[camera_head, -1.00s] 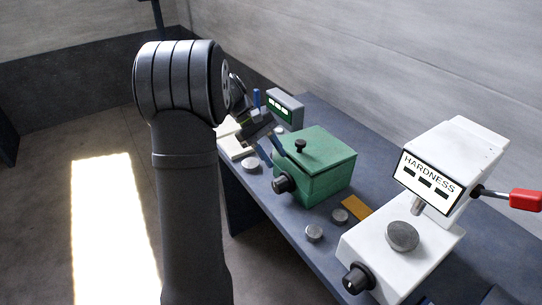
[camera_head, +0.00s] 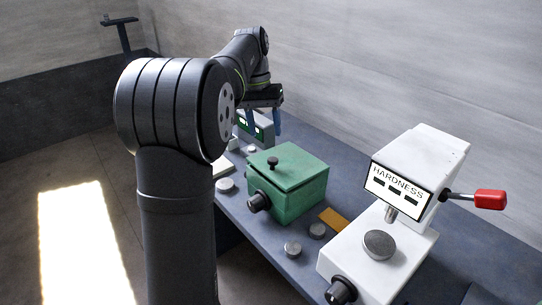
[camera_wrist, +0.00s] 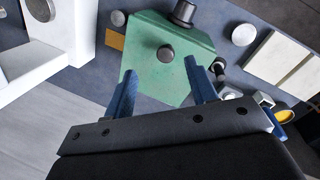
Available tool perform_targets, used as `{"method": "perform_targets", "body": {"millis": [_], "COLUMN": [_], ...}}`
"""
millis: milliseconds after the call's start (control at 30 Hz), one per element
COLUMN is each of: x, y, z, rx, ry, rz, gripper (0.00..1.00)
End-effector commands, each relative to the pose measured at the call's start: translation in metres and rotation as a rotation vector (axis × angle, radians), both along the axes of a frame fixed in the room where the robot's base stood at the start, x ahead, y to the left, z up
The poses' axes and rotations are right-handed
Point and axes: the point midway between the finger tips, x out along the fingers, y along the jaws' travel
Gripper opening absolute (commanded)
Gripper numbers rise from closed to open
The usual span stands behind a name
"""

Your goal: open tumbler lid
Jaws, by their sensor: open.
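The tumbler is a green box (camera_head: 300,197) on the bench, with a closed green lid (camera_head: 290,165). A small black knob (camera_head: 272,161) stands on the lid, and a larger black dial (camera_head: 258,200) is on the box's front side. My gripper (camera_head: 264,132) is open and empty, with blue fingers pointing down, above and behind the box in the head view. In the wrist view, my gripper (camera_wrist: 160,70) has its two fingertips apart over the lid (camera_wrist: 150,75). The lid knob (camera_wrist: 165,53) shows between and just beyond them; I cannot tell the height gap.
A white hardness tester (camera_head: 385,250) with a red-tipped lever (camera_head: 490,199) stands right of the box. Several metal discs, one of them at the bench front (camera_head: 293,249), and an orange plate (camera_head: 333,217) lie nearby. A grey device with a display (camera_head: 262,126) sits behind the box.

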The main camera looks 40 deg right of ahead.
Motion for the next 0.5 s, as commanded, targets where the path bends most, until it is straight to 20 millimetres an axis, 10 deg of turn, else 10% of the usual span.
{"method": "perform_targets", "body": {"millis": [233,500], "x": [-0.011,-0.011], "y": [-0.024,-0.024], "z": [0.067,0.051], "rx": [-0.026,-0.022], "ry": [-0.213,-0.231], "rz": [-0.355,-0.391], "gripper": [0.52,0.52]}}
